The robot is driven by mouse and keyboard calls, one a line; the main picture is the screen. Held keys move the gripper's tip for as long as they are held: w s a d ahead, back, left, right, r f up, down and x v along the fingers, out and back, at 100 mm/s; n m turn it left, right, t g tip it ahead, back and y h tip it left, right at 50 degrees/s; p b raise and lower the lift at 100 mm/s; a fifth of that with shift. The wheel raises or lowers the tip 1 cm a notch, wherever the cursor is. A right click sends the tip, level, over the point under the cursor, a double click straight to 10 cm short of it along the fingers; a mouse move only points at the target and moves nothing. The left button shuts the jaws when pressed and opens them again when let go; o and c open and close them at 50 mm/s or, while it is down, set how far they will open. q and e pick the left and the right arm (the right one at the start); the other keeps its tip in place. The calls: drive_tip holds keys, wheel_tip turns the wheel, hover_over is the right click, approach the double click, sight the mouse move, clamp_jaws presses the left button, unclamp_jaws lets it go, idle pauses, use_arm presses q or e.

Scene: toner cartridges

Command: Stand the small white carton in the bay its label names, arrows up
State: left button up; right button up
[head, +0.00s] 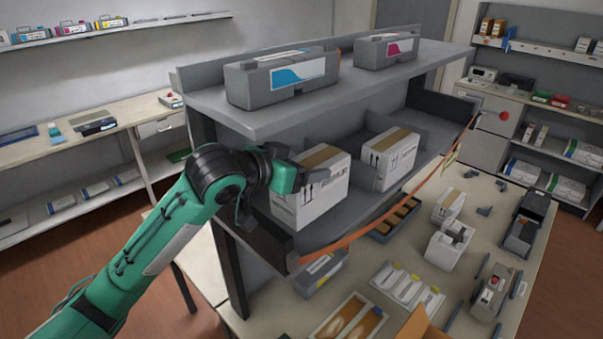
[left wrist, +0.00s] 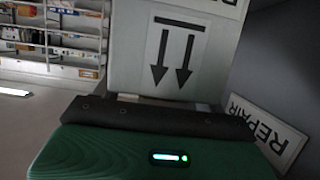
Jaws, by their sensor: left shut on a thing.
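A white carton (head: 316,200) with brown tape on top stands in the left bay of the grey shelf unit (head: 262,262). Its printed arrows point up in the head view. The carton fills the left wrist view (left wrist: 140,60), where its two arrows point down the picture and its lettering is cut off at the top edge. My left gripper (head: 280,190) is shut on this carton at its left side. A second white carton (head: 392,162) with tape and arrows stands in the bay to the right. My right gripper is out of view.
A tilted REPAIR sign (left wrist: 266,132) is beside the carton in the left wrist view. An orange strap (head: 380,217) crosses the shelf front. The worktable below holds trays, white parts and tools.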

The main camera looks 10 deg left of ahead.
use_arm(q)
drive_tip(key=shift+f, duration=0.15)
drive_tip(key=shift+f+p, duration=0.75)
drive_tip(key=shift+f, duration=0.8)
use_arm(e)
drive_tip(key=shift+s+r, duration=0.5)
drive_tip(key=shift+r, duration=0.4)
use_arm(q)
drive_tip(key=shift+f, duration=0.1)
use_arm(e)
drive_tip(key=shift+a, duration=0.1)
use_arm(q)
drive_tip(key=o, duration=1.8)
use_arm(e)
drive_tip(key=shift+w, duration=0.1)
